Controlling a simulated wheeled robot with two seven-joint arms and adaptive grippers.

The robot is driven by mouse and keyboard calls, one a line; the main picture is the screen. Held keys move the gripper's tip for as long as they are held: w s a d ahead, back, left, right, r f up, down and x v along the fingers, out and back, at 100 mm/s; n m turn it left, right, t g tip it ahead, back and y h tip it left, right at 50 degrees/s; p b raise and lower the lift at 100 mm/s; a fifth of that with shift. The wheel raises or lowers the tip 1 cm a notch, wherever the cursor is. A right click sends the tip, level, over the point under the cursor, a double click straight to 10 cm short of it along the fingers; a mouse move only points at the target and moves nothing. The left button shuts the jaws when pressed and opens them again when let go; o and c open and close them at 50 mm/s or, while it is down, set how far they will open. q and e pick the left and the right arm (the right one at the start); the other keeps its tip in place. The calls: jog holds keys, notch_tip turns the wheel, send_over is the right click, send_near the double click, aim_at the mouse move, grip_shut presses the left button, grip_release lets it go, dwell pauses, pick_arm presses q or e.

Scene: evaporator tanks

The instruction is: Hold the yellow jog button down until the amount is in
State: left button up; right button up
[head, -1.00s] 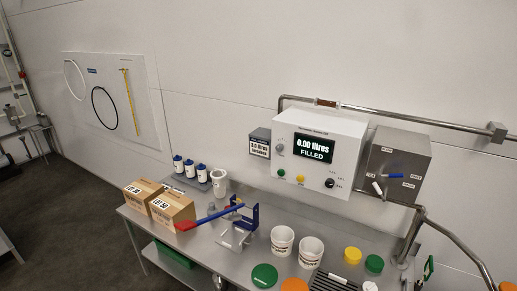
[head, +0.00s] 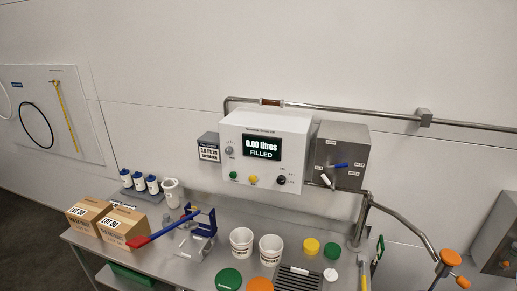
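The yellow jog button (head: 253,179) is on the lower front of a white control box (head: 290,140) on the wall. A green button (head: 234,175) is to its left and a black knob (head: 281,180) to its right. The box's display (head: 262,147) reads "0.00 litres FILLED". A small sign (head: 208,152) left of the box appears to read "3.0 litres", with a smaller line I cannot read surely. Nothing touches the yellow button. Neither of my grippers is in view.
Below the box, a bench (head: 215,262) holds cartons (head: 122,226), a blue press with a red lever (head: 150,237), white tubs (head: 241,241), coloured lids (head: 228,279) and a drain grate (head: 298,279). A grey valve box (head: 341,157) and pipes are to the right.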

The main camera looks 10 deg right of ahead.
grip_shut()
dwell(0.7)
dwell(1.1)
